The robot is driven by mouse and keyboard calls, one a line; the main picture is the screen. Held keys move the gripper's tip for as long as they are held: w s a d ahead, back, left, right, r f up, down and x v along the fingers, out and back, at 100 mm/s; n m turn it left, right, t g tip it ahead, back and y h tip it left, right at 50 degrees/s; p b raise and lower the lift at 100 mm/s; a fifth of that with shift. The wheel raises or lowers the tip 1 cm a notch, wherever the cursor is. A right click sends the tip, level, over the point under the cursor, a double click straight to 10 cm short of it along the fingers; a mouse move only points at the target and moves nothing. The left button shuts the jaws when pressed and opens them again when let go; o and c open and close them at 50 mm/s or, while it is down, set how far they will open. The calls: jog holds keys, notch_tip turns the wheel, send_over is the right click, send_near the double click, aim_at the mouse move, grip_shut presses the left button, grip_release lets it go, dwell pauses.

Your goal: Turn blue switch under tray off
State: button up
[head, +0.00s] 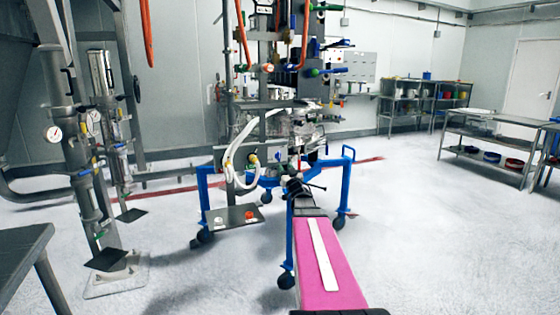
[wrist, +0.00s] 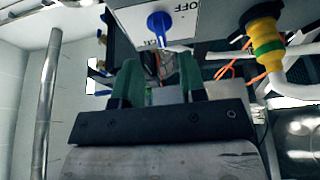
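The blue switch (wrist: 159,24) is at the top of the wrist view, on a pale panel (wrist: 198,22). Its narrow end points down in the picture. The word OFF appears upside down to its right. My gripper (wrist: 160,78) has its two green fingers spread apart with nothing visible between them. The switch is just beyond the fingertips, and I see no clear contact. In the head view my gripper (head: 297,186) is dark and small at the foot of the machine. I cannot make out the blue switch there, and cannot tell which part is the tray.
A yellow and green fitting with a white hose (wrist: 265,40) hangs right of the switch. A metal pole (wrist: 46,100) stands at left. The machine's blue wheeled frame (head: 345,185) surrounds my arm. A grey plate (head: 220,217) sits left.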

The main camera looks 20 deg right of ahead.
aim_at(279, 156)
jog(key=x, duration=0.6)
jog(key=shift+w+r, duration=0.15)
jog(key=shift+w, duration=0.2)
jog(key=c, duration=0.6)
